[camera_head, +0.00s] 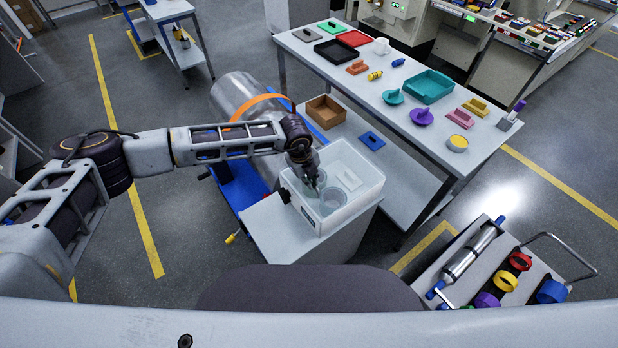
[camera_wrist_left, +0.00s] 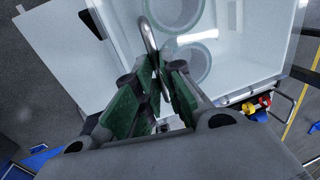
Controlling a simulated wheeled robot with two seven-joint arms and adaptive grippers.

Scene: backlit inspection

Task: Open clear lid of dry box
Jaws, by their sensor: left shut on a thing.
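The dry box (camera_head: 362,203) is a whitish, see-through box on a white stand, at the centre of the head view. Round containers (camera_head: 333,198) and a white block (camera_head: 350,179) show inside it. My left gripper (camera_head: 313,184) is at the box's left edge. In the left wrist view, the green-padded fingers of the left gripper (camera_wrist_left: 164,70) are shut on a curved metal handle (camera_wrist_left: 149,36) at the box's edge. The clear lid is hard to make out, and I cannot tell whether it is raised. My right gripper is not in view.
A long white table (camera_head: 456,141) behind the box holds trays, lids and small parts. A brown open box (camera_head: 326,112) sits on its lower shelf. A trolley (camera_head: 522,287) with coloured rings stands at right.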

